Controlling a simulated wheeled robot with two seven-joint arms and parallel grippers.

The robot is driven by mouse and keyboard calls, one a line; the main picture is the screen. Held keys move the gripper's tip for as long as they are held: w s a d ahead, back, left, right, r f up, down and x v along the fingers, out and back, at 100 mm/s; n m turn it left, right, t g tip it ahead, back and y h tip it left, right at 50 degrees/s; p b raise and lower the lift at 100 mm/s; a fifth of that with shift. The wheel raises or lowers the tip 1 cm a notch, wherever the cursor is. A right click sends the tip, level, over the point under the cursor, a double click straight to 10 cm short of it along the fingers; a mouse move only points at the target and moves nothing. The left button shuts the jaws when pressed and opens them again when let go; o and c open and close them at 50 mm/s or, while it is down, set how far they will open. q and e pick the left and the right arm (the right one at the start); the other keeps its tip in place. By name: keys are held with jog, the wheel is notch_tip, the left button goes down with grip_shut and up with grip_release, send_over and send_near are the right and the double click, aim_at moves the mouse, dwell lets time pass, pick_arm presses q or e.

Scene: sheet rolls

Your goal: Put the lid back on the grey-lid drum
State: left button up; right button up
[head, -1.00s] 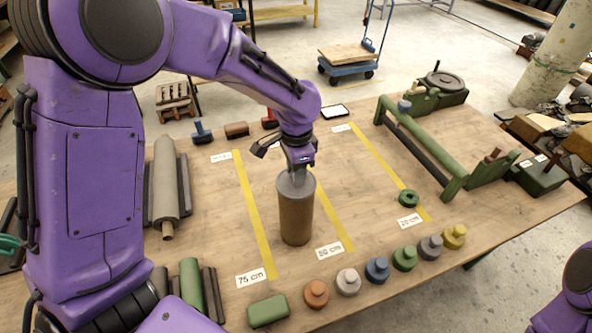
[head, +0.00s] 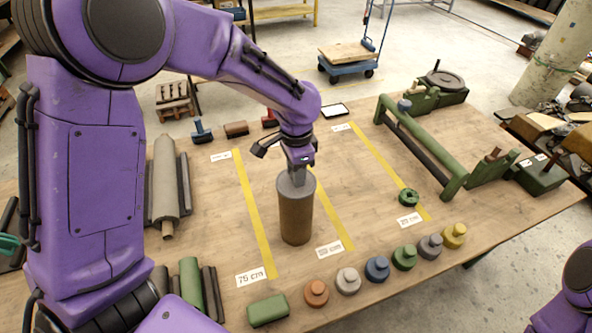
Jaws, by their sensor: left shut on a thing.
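A brown drum (head: 296,221) stands upright on the wooden table, between two yellow tape lines. A grey lid (head: 290,188) sits at its top, level as far as I can see. My left gripper (head: 297,171) points down from above and is shut on the grey lid, by its raised middle, which the fingers partly hide. I cannot tell whether the lid is fully seated on the rim. My right gripper is not in view; only a bit of purple arm shows at the lower right.
A row of coloured knobbed lids, among them an orange one (head: 316,293) and a yellow one (head: 453,235), lies along the front edge. A green ring (head: 409,197) and a green frame (head: 420,140) are to the right. A grey roll (head: 166,185) lies left.

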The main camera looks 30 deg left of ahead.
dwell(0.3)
pick_arm(q)
jog(key=o, duration=1.6)
jog(key=shift+r, duration=3.5)
grip_shut()
jog(key=shift+f, duration=0.2)
jog(key=shift+f+b, duration=0.95)
jog(key=shift+f, duration=1.55)
